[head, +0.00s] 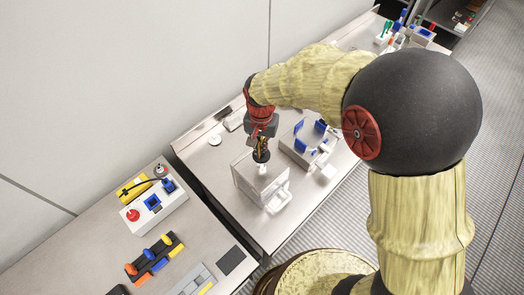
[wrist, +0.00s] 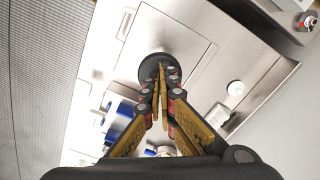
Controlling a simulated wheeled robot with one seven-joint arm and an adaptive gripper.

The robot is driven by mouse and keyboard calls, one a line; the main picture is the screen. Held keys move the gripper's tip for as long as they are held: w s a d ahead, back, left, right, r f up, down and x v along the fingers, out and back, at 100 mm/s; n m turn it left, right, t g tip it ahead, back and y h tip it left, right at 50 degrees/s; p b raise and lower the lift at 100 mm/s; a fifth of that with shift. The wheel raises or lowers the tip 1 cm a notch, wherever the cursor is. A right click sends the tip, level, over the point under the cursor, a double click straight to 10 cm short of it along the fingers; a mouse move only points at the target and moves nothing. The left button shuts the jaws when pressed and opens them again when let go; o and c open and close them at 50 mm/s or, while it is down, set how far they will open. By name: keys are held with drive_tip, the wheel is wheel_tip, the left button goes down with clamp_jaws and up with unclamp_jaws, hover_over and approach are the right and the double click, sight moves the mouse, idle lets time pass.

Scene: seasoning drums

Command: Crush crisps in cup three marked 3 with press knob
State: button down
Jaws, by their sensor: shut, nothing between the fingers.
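My gripper (head: 262,146) is shut and empty, with its fingers pointing down at a black round press knob (head: 261,156). In the wrist view, the closed fingertips (wrist: 160,72) overlap the dark disc of the knob (wrist: 150,66). I cannot tell whether they touch it. The knob sits above a clear box-like holder (head: 248,187) on the steel table, with a white part just under the knob. The holder also shows in the wrist view (wrist: 196,48). No mark 3 and no crisps can be made out; the cup is not clearly visible.
A white control box (head: 150,213) with a red knob and several coloured levers (head: 153,259) are on the left bench. A small white round piece (head: 214,140) lies behind; the table's front left is bare.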

drive_tip(key=shift+f+b, duration=1.15)
drive_tip(key=shift+f, duration=0.9)
drive_tip(key=shift+r, duration=0.1)
drive_tip(key=shift+r+p, duration=2.45)
drive_tip(key=shift+r, duration=1.35)
wheel_tip(320, 180, up, 5)
drive_tip(key=p, duration=0.3)
drive_tip(key=shift+n, duration=0.3)
